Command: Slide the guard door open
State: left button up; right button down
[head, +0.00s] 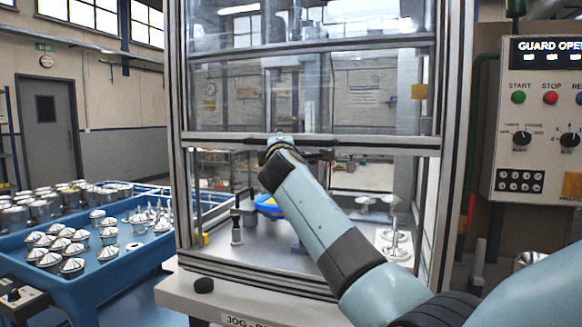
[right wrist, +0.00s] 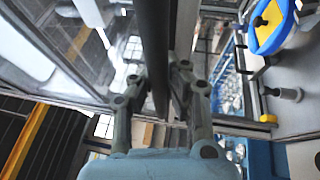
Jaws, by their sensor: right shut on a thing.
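The guard door (head: 230,100) is a clear panel in a grey metal frame on the front of the machine enclosure. In the head view its lower rail stands about halfway up the opening, and the space below it looks open. My right gripper (head: 284,146) is at the dark handle bar (head: 318,154) along that rail; its fingertips are partly hidden by my own wrist. In the right wrist view, the dark handle bar (right wrist: 154,50) runs between the two fingers of my right gripper (right wrist: 160,82), which is shut on it. My left gripper is in neither view.
A control panel (head: 537,125) with a lit sign reading "GUARD OPE…" stands at the right. Inside the enclosure are a blue and yellow fixture (head: 268,207) and pale parts (head: 396,240). A blue tray (head: 112,262) of metal housings stands at the left.

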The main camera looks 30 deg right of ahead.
aim_at(279, 87)
notch_tip(279, 87, up, 7)
jog(key=p, duration=0.3)
jog(key=shift+a+f, duration=0.1)
jog(key=shift+f, duration=0.1)
notch_tip(279, 87, up, 5)
jog(key=p, duration=0.4)
jog(key=shift+r+p, duration=0.35)
jog(key=shift+r, duration=0.05)
jog(key=c, duration=1.3)
grip_release()
jog(key=shift+s+a+r, duration=0.1)
jog(key=shift+s+a, duration=0.05)
jog(key=shift+s, duration=0.05)
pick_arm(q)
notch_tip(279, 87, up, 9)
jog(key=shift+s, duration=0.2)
pick_arm(e)
jog(key=shift+w, duration=0.1)
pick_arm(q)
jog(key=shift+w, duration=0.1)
